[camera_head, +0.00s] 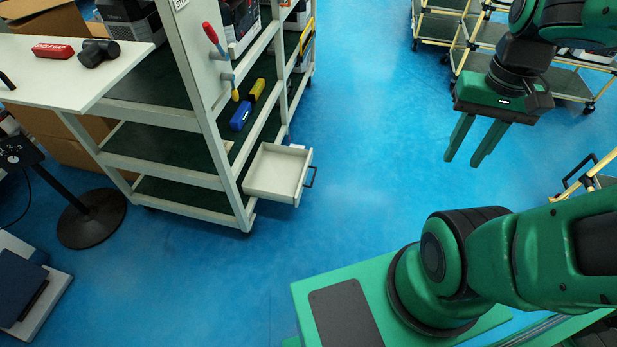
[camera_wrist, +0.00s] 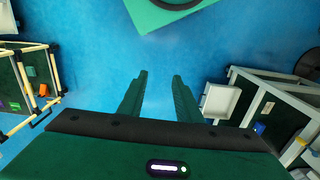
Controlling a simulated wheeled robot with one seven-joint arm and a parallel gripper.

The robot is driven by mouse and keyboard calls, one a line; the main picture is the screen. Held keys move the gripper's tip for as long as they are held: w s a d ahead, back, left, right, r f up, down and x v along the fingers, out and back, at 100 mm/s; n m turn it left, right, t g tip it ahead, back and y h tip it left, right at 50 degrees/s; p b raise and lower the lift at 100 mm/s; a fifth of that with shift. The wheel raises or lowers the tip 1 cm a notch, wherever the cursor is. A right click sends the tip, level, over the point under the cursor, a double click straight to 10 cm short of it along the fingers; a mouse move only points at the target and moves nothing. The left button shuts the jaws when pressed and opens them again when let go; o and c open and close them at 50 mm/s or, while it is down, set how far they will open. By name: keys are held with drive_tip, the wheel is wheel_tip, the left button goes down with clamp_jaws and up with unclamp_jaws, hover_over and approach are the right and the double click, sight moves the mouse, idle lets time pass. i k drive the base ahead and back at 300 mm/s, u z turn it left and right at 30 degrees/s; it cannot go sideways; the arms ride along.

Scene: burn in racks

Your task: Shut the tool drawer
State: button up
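The tool drawer (camera_head: 276,172) is a pale open-topped box sticking out from the low right side of a grey rack (camera_head: 217,150). Its dark handle (camera_head: 310,177) faces right, toward open floor. The drawer looks empty inside. It also shows in the wrist view (camera_wrist: 217,101), at right beside the rack. My gripper (camera_head: 472,160) is at the upper right in the head view, well apart from the drawer, with its fingers pointing down. In the wrist view its two fingers (camera_wrist: 158,78) are apart with only blue floor between them.
A white tabletop (camera_head: 50,80) at the left holds a red box (camera_head: 53,51) and a dark tool. A blue box (camera_head: 240,116) and a yellow one (camera_head: 257,90) lie on the rack shelf above the drawer. Yellow-framed carts stand at the upper right. The blue floor between is clear.

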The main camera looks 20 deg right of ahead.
sight(278, 172)
drive_tip(key=u, duration=1.8)
drive_tip(key=i, duration=0.55)
drive_tip(key=z, duration=1.15)
